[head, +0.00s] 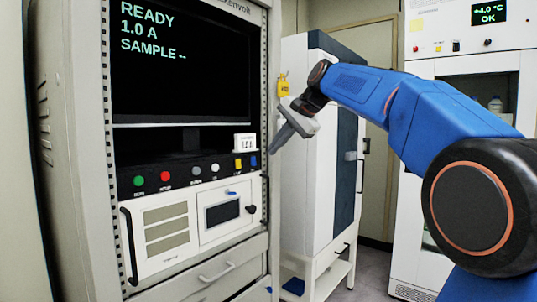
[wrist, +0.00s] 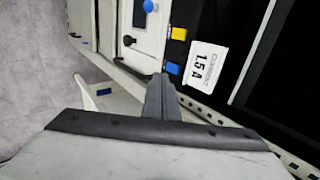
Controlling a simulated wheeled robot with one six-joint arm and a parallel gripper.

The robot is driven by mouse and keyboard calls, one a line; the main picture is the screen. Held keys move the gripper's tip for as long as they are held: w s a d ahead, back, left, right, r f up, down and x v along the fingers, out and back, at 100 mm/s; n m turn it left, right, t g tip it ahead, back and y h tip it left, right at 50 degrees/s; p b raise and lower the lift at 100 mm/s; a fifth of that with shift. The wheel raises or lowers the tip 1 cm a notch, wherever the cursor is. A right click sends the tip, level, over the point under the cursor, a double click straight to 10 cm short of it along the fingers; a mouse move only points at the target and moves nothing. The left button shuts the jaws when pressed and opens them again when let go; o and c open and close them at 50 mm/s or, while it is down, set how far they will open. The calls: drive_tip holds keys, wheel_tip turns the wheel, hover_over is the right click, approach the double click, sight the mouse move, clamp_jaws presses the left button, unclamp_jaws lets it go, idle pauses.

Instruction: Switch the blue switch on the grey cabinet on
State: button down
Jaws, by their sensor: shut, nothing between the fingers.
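The grey cabinet (head: 90,200) stands at the left of the head view with a dark control strip. The blue switch (head: 253,161) is a small blue rectangle at the strip's right end, beside a yellow one (head: 238,163). In the wrist view the blue switch (wrist: 173,68) lies just beyond my fingertips. The switch's on or off position is too small to tell.
A white label card (wrist: 202,65) reading 1.5 A sits beside the switches. The screen (head: 180,60) reads READY, 1.0 A, SAMPLE. A lower panel has a round blue knob (wrist: 148,6). A white cabinet (head: 310,150) with a yellow tag (head: 284,88) stands behind my gripper.

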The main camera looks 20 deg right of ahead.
sight(254, 161)
drive_tip(key=v, duration=0.7)
drive_tip(key=shift+f, duration=0.15)
drive_tip(key=shift+s+d+f, duration=0.1)
drive_tip(key=shift+f, duration=0.45)
drive_tip(key=shift+f, duration=0.1)
drive_tip(key=shift+w+a+r+x, duration=0.15)
drive_tip(key=shift+w+r+x, duration=0.15)
drive_tip(key=shift+x, duration=1.85)
drive_tip(key=shift+w+a+r+x, duration=0.15)
drive_tip(key=shift+a+r+x, duration=0.1)
drive_tip(key=shift+x, duration=1.95)
drive_tip(key=shift+w+a+r+x, duration=0.1)
drive_tip(key=shift+w+r+x, duration=0.2)
drive_tip(key=shift+x, duration=1.85)
